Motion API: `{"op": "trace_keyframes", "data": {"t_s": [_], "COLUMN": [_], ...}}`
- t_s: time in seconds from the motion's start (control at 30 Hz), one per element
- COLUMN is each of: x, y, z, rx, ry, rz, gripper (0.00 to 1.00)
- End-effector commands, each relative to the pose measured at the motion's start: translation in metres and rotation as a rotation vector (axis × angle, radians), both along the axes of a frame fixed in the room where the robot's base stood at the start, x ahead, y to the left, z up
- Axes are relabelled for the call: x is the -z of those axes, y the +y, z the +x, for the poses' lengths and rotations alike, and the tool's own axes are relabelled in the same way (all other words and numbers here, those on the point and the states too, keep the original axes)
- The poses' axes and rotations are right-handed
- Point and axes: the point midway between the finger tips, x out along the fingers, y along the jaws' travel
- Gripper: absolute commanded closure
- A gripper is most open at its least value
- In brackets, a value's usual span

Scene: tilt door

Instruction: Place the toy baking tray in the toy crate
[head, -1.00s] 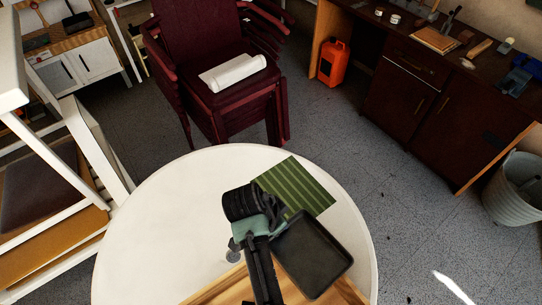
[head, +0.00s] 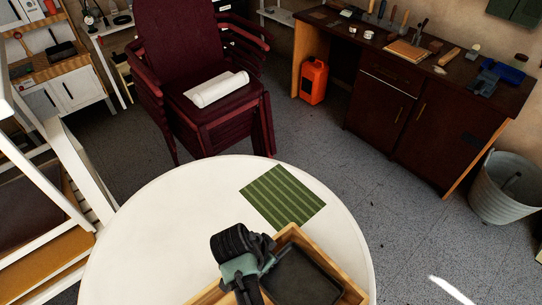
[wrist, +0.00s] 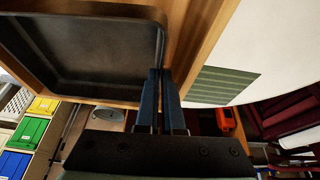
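The toy baking tray (head: 300,275) is a dark, shallow, rectangular pan at the bottom of the head view. It also fills the upper left of the wrist view (wrist: 80,45). The light wooden toy crate (head: 328,258) stands on the round white table, and its walls show around the tray. The tray lies within the crate's outline; I cannot tell whether it touches the crate's floor. My gripper (wrist: 162,75) is closed on the tray's rim, beside a crate wall (wrist: 190,40). The arm hides part of the tray and crate in the head view.
A green striped mat (head: 283,197) lies on the white table (head: 150,235) behind the crate. The table's left side is clear. Stacked dark red chairs (head: 215,110) stand beyond it, and a dark workbench (head: 420,105) stands at the right.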

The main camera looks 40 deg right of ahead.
Motion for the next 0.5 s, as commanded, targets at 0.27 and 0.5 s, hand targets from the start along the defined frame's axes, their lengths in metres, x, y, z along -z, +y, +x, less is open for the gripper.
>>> {"op": "trace_keyframes", "data": {"t_s": [0.27,0.5], "x": [0.024,0.048], "y": [0.0,0.0], "z": [-0.001,0.0], "rx": [0.001,0.0], "ry": [0.002,0.001], "rz": [0.0,0.0], "gripper": [1.0,1.0]}}
